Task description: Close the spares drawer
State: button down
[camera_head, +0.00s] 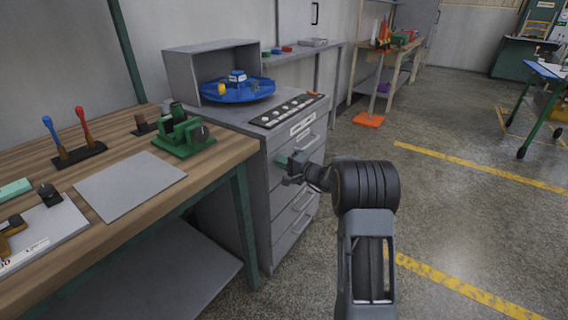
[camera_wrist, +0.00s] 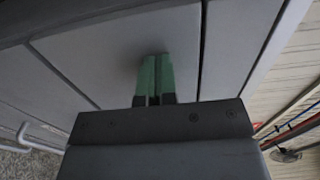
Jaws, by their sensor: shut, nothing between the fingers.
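The grey drawer cabinet (camera_head: 232,190) stands at the right end of the wooden bench. Its drawer fronts are stacked on the side facing me, and white labels (camera_head: 302,125) near the top are too small to read. I cannot tell which drawer is the spares drawer. My gripper (camera_head: 284,159) is at an upper drawer front, partly hidden by my wrist. In the wrist view its green fingers (camera_wrist: 155,62) are shut side by side and empty, their tips at or very near a flat grey drawer front (camera_wrist: 105,50). No wide drawer gap shows; I cannot tell if it is fully flush.
On the cabinet top are a blue round tray (camera_head: 240,95) and a dark strip of small parts (camera_head: 288,110). The wooden bench (camera_head: 215,165) with a green vise (camera_head: 184,138) is on the left. Open floor (camera_head: 450,215) with yellow lines lies to the right.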

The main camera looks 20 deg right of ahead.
jog(key=shift+w+a+r, duration=0.15)
jog(key=shift+r, duration=0.1)
jog(key=v, duration=1.4)
jog(key=s+a+r+n+g+h+p, duration=0.2)
jog(key=s+a+r+n+g+p, duration=0.4)
jog(key=s+a+r+g+p, duration=0.65)
jog(key=s+r+n+t+h+p, duration=0.1)
jog(key=s+r+h+p, duration=0.3)
jog(key=r+p, duration=0.5)
jog(key=s+a+r+n+t+h+p, duration=0.1)
jog(key=s+r+n+h+p, duration=0.2)
jog(key=s+r+p, duration=0.6)
jog(key=shift+a+r+h+p, duration=0.25)
jog(key=shift+r+h+p, duration=0.4)
jog(key=shift+h+p, duration=0.3)
